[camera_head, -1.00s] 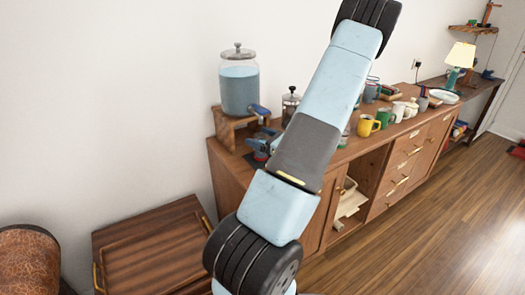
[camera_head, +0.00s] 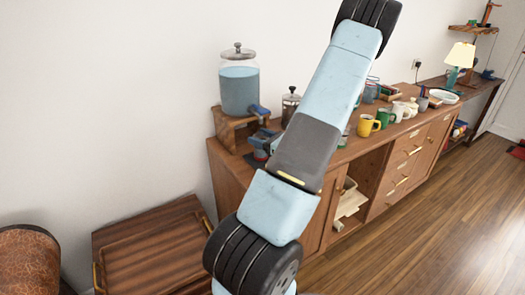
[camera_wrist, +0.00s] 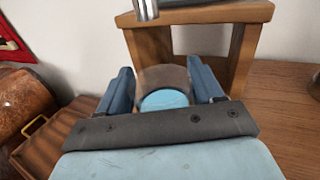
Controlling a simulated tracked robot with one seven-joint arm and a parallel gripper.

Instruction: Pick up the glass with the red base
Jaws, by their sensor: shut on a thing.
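My gripper (camera_wrist: 163,88) is shut on a glass (camera_wrist: 163,76), which sits between its two blue fingers in the wrist view. The glass looks brownish and see-through, with a round light-blue patch inside its near end. I cannot make out a red base in the wrist view. In the head view my gripper (camera_head: 263,141) is small and partly behind my arm, at the left end of the wooden cabinet. A small reddish patch shows just below it there; the glass itself is too small to tell.
A large jar dispenser (camera_head: 239,82) with blue liquid stands on a wooden stand (camera_head: 228,128) close beside my gripper; its metal tap (camera_wrist: 147,9) shows above the glass. A French press (camera_head: 290,106) stands to the right. Mugs (camera_head: 368,125) line the cabinet (camera_head: 400,172) farther right.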

